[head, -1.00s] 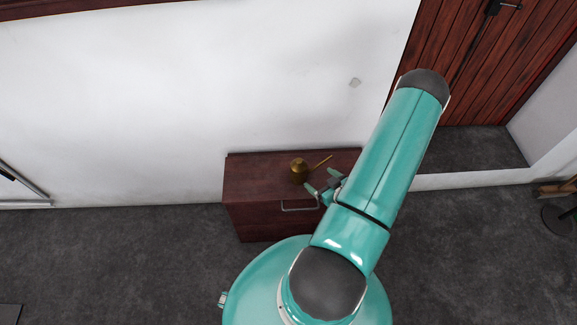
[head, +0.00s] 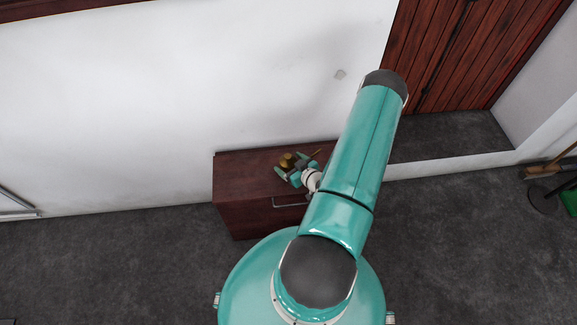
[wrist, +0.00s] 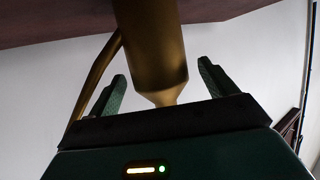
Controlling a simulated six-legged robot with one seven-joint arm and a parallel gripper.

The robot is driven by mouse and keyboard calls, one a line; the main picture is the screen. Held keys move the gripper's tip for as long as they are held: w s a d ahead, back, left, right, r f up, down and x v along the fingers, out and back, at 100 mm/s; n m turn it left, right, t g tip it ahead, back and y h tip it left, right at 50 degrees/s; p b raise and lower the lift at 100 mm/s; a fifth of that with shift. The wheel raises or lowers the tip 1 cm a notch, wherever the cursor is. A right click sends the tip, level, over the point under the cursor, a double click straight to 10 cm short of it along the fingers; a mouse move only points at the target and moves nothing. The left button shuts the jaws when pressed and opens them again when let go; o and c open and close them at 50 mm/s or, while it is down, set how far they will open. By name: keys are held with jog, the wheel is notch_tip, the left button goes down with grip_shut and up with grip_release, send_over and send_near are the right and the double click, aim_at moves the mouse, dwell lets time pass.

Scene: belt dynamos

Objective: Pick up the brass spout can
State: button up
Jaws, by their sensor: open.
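The brass spout can (head: 287,160) stands on top of a dark red-brown cabinet (head: 235,170), partly hidden by my gripper in the head view. Its thin spout points to the right there. My gripper (head: 291,167) is open at the can, with a finger on either side in that view. In the wrist view the picture is upside down: the can's body (wrist: 152,45) fills the middle between the two fingers of my gripper (wrist: 163,75). The spout (wrist: 95,80) runs down the left, past the left finger. I cannot tell whether the fingers touch the can.
The cabinet stands against a white wall (head: 120,100) and has a drawer handle (head: 290,202) on its front. A wooden door (head: 440,60) is at the upper right. Grey floor (head: 100,270) lies clear to the left. A broom-like thing (head: 550,165) is at the far right.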

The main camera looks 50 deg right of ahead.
jog(key=x, duration=0.3)
jog(key=shift+w, duration=0.15)
jog(key=shift+r, duration=0.1)
jog(key=c, duration=1.2)
jog(key=shift+c, duration=0.4)
jog(key=shift+r, duration=0.1)
